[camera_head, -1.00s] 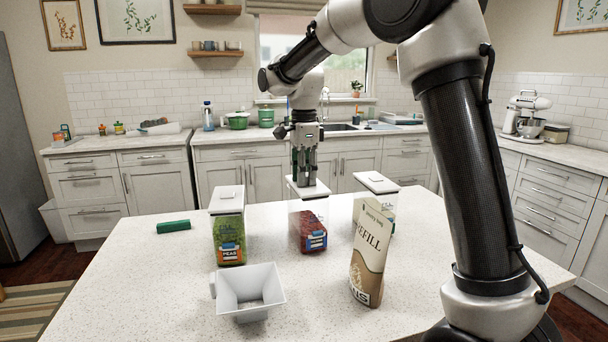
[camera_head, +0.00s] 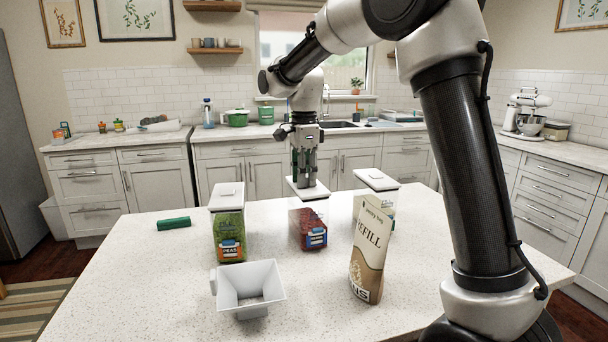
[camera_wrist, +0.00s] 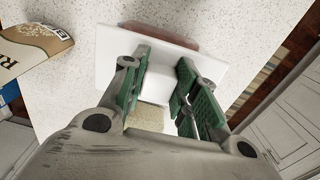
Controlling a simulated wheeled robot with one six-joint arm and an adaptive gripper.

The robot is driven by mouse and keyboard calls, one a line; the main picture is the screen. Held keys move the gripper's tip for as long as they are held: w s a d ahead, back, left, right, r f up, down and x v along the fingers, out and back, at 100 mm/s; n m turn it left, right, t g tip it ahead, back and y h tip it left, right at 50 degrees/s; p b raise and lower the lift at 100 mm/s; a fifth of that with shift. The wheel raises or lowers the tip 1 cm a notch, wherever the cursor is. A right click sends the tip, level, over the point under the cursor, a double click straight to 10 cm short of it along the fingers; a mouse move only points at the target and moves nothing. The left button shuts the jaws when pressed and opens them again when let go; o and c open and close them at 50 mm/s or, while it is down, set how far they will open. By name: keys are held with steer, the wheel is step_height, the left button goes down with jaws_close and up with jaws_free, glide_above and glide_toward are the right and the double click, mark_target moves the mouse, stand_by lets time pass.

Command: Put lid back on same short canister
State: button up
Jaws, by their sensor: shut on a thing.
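My gripper (camera_head: 305,186) points straight down over the table and is shut on the small raised handle of a white square lid (camera_head: 307,194). The short canister with red contents (camera_head: 308,226) stands on the table under the lid, its label facing the head camera. In the wrist view the lid (camera_wrist: 112,50) lies flat between and below the fingers, and a reddish strip of the canister (camera_wrist: 170,35) shows past its far edge. I cannot tell whether the lid touches the canister's rim.
A lidded peas canister (camera_head: 229,235) stands to the left, and another white-lidded canister (camera_head: 376,179) to the right. A refill bag (camera_head: 369,250) stands front right. A white square funnel-like scoop (camera_head: 248,290) and a green cylinder (camera_head: 174,224) lie on the table. The front left is clear.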

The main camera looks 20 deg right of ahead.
stand_by(0.3)
steer(key=o, duration=1.2)
steer(key=shift+c, duration=0.2)
steer(key=shift+o, duration=0.3)
steer(key=o, duration=0.5)
steer(key=shift+r, duration=3.45)
